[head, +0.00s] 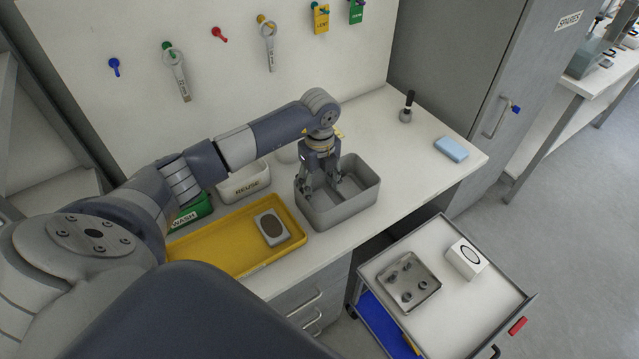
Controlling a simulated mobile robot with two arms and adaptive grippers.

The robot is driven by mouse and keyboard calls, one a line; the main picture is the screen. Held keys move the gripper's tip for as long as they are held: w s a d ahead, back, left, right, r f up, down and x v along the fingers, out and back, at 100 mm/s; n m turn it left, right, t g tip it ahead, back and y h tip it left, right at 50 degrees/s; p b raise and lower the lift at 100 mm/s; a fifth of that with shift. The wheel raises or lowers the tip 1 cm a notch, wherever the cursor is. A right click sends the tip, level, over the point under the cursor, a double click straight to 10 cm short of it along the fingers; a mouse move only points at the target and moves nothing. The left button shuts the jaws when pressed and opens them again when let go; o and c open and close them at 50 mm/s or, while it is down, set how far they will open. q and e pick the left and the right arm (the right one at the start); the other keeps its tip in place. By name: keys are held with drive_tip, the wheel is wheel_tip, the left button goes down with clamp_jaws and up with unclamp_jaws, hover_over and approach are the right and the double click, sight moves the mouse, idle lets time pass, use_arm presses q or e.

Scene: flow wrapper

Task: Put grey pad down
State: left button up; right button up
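My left gripper (321,184) points down into the grey bin (362,197) on the worktop, near the bin's left end. Its two fingers stand apart, and I see nothing clearly held between them. I cannot make out a separate grey pad in the bin; the fingers hide part of its inside. A light grey block with a dark oval on top (272,227) lies in the yellow tray (215,247), left of the bin. My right gripper is not in view.
A white REUSE bin (244,183) and green WASH bin (192,213) stand behind the yellow tray. A blue sponge-like block (451,149) and black-handled tool (407,107) are at the right. A cart (455,312) holds a metal tray (409,282) and white box (466,258).

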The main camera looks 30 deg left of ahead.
sight(319, 201)
use_arm(q)
drive_tip(key=shift+r+p, duration=0.3)
drive_tip(key=shift+r, duration=0.05)
drive_tip(key=shift+r+p, duration=0.4)
drive_tip(key=shift+r, duration=0.1)
wheel_tip(319, 201, up, 12)
drive_tip(key=b, duration=0.4)
drive_tip(key=shift+f, duration=0.25)
